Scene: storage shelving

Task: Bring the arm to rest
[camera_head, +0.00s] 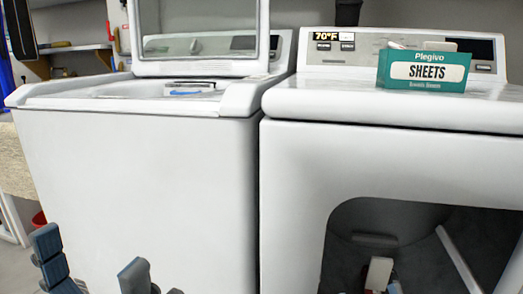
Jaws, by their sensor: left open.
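My left gripper (91,262) shows at the bottom left, in front of the washer. Its two blue-grey fingers stand wide apart with nothing between them. The rest of the left arm is below the picture.
A white washer (140,190) with its lid (205,62) raised stands at the left. A white dryer (290,180) with a dark front opening stands at the right. A teal box marked SHEETS (424,72) stands on the dryer. A shelf (75,48) is at the back left.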

